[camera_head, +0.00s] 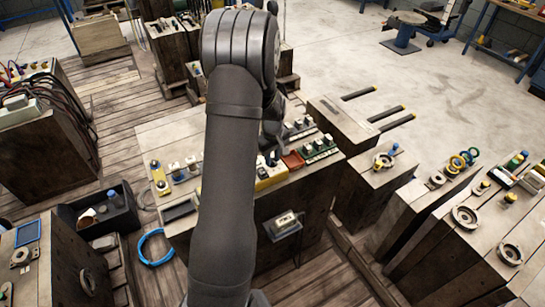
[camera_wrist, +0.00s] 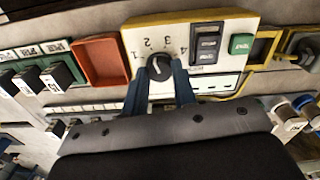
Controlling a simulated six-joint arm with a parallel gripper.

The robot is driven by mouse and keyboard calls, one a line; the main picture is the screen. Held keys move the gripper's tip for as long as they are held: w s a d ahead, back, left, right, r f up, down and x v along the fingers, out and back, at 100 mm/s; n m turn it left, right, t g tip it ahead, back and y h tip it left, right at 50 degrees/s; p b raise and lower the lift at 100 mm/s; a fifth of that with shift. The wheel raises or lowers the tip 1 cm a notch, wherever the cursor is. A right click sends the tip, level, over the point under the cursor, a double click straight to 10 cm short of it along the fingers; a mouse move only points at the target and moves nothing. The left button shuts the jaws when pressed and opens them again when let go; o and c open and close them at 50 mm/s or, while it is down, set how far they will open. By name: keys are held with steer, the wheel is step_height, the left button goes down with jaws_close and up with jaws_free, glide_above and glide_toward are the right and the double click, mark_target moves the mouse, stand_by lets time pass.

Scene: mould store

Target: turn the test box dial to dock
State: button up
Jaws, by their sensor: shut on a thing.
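The test box (camera_wrist: 195,28) is a cream box with yellow edges, in the upper middle of the wrist view. Its dial (camera_wrist: 159,66) is a round dark knob with a pale mark near its upper side. Small figures run in an arc around the dial; I cannot read the word dock. My gripper (camera_wrist: 161,74) has its blue fingers on either side of the dial and is shut on it. In the head view the test box (camera_head: 271,177) shows just right of my arm, which hides my gripper and the dial.
Beside the dial are dark rocker switches (camera_wrist: 207,43) and a green button (camera_wrist: 241,44). A red-orange tray (camera_wrist: 101,61) and green-based switches (camera_wrist: 58,72) stand to the left. A yellow cable (camera_wrist: 243,88) runs at the right. Other crowded wooden blocks surround the bench in the head view.

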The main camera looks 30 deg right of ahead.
steer(key=m, duration=1.3)
steer(key=shift+m, duration=0.4)
steer(key=m, duration=0.5)
steer(key=shift+m, duration=2.4)
steer(key=o, duration=1)
steer(key=shift+r, duration=0.1)
step_height(320, 180, up, 17)
steer(key=shift+r, duration=0.15)
